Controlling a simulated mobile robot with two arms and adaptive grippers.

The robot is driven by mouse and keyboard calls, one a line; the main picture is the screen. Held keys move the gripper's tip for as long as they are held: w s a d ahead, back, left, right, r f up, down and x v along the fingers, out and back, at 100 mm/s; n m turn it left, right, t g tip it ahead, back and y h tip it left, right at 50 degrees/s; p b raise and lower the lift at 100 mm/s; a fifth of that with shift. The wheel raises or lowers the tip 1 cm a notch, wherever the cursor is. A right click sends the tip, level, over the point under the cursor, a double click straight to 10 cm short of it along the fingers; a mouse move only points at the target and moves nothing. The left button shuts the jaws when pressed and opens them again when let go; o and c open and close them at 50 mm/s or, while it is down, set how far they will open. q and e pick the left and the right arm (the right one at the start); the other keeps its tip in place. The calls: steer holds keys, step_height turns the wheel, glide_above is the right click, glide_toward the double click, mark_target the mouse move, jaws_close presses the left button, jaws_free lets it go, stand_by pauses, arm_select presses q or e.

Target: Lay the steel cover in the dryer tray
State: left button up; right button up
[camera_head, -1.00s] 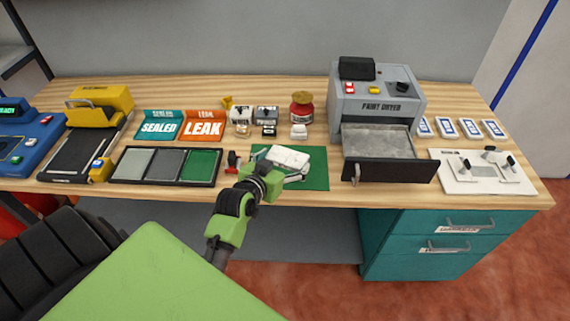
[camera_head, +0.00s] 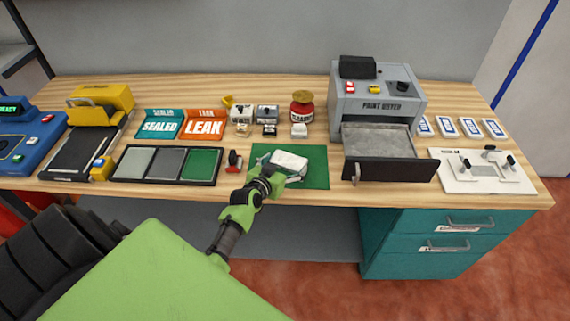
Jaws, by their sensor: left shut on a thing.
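My left gripper (camera_head: 273,176) reaches in from the front and is shut on a pale white-grey piece (camera_head: 290,162) over the green mat (camera_head: 316,172). The gripper hides the near side of this piece, and I cannot tell for sure that it is the steel cover. The dryer tray (camera_head: 381,143) is the grey-floored drawer of the paint dryer (camera_head: 378,104). It is pulled out, looks empty, and lies to the right of the gripper. My right gripper is not in view.
A three-part tray (camera_head: 166,181) with two grey fields and a green one lies left of the mat. A small red-black tool (camera_head: 233,161) stands between them. A white board with black clamps (camera_head: 483,172) lies right of the dryer.

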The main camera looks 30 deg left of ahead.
arm_select(q)
steer(key=shift+f, duration=0.15)
steer(key=o, duration=1.2)
